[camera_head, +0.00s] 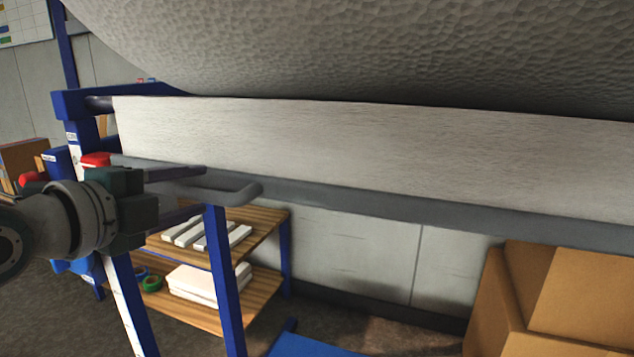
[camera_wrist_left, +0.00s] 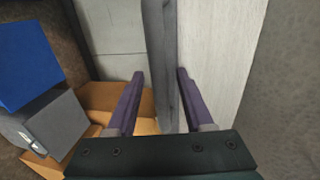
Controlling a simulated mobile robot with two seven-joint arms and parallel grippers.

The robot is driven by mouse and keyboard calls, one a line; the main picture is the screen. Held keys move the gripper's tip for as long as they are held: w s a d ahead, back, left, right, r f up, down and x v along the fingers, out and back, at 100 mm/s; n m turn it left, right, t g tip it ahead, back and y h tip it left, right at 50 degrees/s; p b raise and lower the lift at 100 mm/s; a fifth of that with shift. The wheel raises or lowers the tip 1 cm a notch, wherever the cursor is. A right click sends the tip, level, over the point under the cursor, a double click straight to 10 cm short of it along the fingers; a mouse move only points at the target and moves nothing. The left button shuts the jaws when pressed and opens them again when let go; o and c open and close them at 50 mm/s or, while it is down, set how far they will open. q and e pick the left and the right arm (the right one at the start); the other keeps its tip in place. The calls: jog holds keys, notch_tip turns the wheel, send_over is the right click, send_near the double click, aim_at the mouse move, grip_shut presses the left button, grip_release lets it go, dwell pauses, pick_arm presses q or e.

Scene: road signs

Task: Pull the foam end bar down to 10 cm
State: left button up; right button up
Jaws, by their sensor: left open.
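The white foam sheet (camera_head: 370,145) hangs from a large roll (camera_head: 400,45). The grey end bar (camera_head: 450,215) runs along its lower edge, with a rounded grey handle (camera_head: 240,191) near its left end. My left gripper (camera_head: 204,190) is open at the handle, one purple finger above it and one below. In the left wrist view the bar (camera_wrist_left: 161,40) passes between the spread fingers (camera_wrist_left: 160,76), seemingly closer to the right one; contact cannot be told. My right gripper is not in view.
A blue post (camera_head: 225,285) and a post with a white marked strip (camera_head: 126,305) stand below. A wooden shelf (camera_head: 262,222) holds white foam pieces. Cardboard boxes (camera_head: 580,295) stand at the lower right. A blue panel (camera_head: 300,345) lies low in front.

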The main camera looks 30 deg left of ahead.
pick_arm(q)
grip_shut()
dwell(1.2)
jog(key=shift+f, duration=0.1)
